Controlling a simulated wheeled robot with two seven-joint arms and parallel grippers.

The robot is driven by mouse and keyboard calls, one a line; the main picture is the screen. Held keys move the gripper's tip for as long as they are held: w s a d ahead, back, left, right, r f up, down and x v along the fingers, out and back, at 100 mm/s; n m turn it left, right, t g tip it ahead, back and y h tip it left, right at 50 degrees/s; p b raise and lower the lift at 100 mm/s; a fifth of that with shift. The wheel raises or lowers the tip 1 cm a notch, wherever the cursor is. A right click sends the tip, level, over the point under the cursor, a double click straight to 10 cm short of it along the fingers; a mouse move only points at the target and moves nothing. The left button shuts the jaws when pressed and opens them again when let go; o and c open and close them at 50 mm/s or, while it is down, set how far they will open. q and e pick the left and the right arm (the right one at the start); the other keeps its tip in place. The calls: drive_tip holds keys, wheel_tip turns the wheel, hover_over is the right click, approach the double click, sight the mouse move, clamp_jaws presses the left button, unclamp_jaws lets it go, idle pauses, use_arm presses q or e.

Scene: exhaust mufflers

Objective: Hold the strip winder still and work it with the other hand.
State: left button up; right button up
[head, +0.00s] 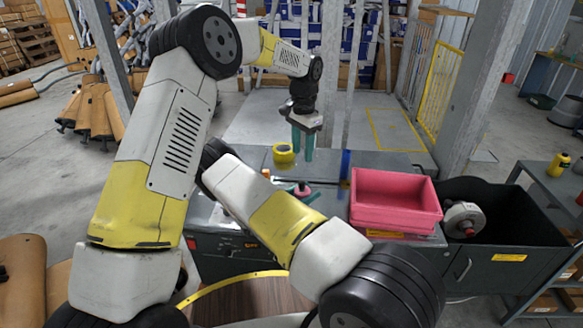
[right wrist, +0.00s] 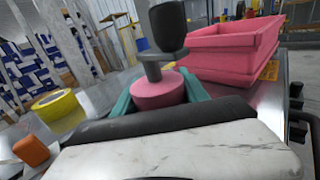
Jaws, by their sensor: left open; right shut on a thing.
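The strip winder (right wrist: 157,93) looks like a round pink body with a dark stem and a black knob above it. It stands on the grey workbench and also shows small in the head view (head: 302,189). My right gripper (right wrist: 160,100) is shut on its pink body, with a teal finger on each side. My left gripper (head: 302,150) is open and empty, with its teal fingers pointing down. It is above the far part of the bench, beyond the winder and apart from it. The winder's underside is hidden.
A yellow tape roll (head: 284,153) lies left of my left gripper. A small orange block (right wrist: 31,151) is near it. Pink stacked bins (head: 395,202) stand at the bench's right. A blue upright item (head: 345,164) stands behind.

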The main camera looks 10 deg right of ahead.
idle(0.3)
drive_tip(key=o, duration=1.6)
drive_tip(key=shift+c, duration=0.2)
